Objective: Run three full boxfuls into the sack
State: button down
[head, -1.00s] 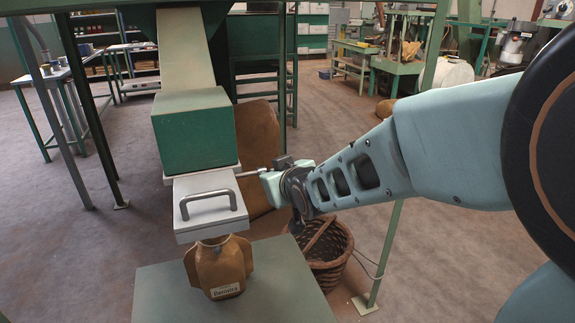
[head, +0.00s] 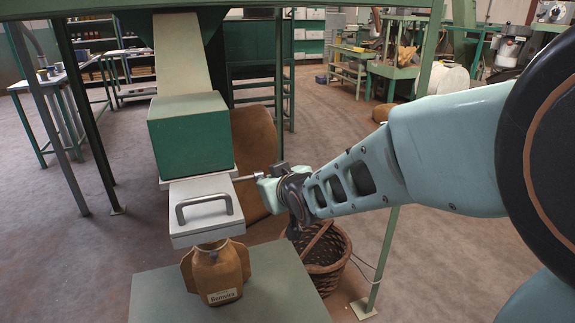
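A green hopper box (head: 190,134) sits under a sloping chute (head: 180,55). Below it is a pale metal box (head: 206,223) with a grey bar handle (head: 204,205) on its upper face. A brown sack (head: 218,271) with a white label stands upright under the metal box; its mouth and contents are hidden. My gripper (head: 265,188) is at the rod's outer end, from the right. Its fingers are too small and overlapped to tell their opening or contact.
The sack stands on a grey-green table (head: 270,280). A wicker basket (head: 328,258) is on the floor at the right, by a green post (head: 383,250). A large brown sack (head: 255,150) stands behind the hopper. Open floor lies at the left.

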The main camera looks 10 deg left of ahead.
jog(key=shift+s+a+f, duration=0.1)
jog(key=shift+s+f, duration=0.3)
jog(key=shift+f, duration=0.35)
jog(key=c, duration=2.1)
grip_release()
jog(key=shift+w, duration=0.1)
jog(key=shift+r, duration=0.2)
jog(key=shift+w, duration=0.1)
